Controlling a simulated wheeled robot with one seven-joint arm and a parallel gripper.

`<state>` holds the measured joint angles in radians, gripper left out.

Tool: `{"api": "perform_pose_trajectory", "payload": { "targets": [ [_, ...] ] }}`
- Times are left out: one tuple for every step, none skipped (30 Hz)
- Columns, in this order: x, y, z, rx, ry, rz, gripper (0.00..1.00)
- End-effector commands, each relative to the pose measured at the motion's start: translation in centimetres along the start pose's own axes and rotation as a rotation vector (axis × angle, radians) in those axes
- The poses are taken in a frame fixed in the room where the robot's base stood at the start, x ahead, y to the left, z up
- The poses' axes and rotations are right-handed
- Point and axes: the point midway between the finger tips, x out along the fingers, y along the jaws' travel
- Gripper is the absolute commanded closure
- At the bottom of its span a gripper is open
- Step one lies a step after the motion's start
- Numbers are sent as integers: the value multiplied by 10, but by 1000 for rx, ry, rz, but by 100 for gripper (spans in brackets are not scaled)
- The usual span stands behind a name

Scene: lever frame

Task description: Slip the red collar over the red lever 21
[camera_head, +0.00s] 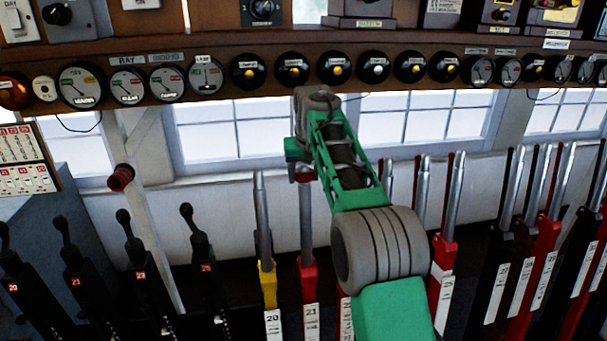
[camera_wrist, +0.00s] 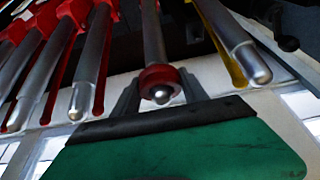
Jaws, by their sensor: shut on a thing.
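The red lever 21 (camera_head: 308,240) stands upright just right of the yellow lever 20 (camera_head: 267,285), with a bare metal shaft above its red lower part. My gripper (camera_head: 303,167) is at the top of this shaft, pointing down. It is shut on the red collar (camera_head: 304,178). In the wrist view the red collar (camera_wrist: 159,75) sits between the two fingers of my gripper (camera_wrist: 160,84). The collar appears to be around the lever's top end, with the rounded metal tip (camera_wrist: 162,95) showing through its hole. The shaft (camera_wrist: 152,35) runs on beyond the collar.
More red levers (camera_head: 441,260) stand close on the right, partly behind my arm. Black levers (camera_head: 205,265) with knobbed handles stand on the left. A shelf of round gauges (camera_head: 205,74) runs above. A red round piece (camera_head: 121,177) is on the white post at left.

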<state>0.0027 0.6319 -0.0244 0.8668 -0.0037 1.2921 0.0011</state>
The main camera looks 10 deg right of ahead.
Motion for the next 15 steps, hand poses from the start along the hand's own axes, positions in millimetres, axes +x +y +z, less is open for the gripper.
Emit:
{"api": "perform_pose_trajectory", "payload": {
  "targets": [
    [-1, 0, 0, 0, 1, 0, 84],
    [-1, 0, 0, 0, 1, 0, 84],
    [-1, 0, 0, 0, 1, 0, 84],
    [-1, 0, 0, 0, 1, 0, 84],
    [-1, 0, 0, 0, 1, 0, 46],
    [-1, 0, 0, 0, 1, 0, 43],
    [-1, 0, 0, 0, 1, 0, 41],
    [-1, 0, 0, 0, 1, 0, 38],
    [-1, 0, 0, 0, 1, 0, 35],
    [-1, 0, 0, 0, 1, 0, 33],
    [-1, 0, 0, 0, 1, 0, 30],
    [-1, 0, 0, 0, 1, 0, 27],
    [-1, 0, 0, 0, 1, 0, 24],
    [-1, 0, 0, 0, 1, 0, 24],
    [-1, 0, 0, 0, 1, 0, 24]
  ]
}}
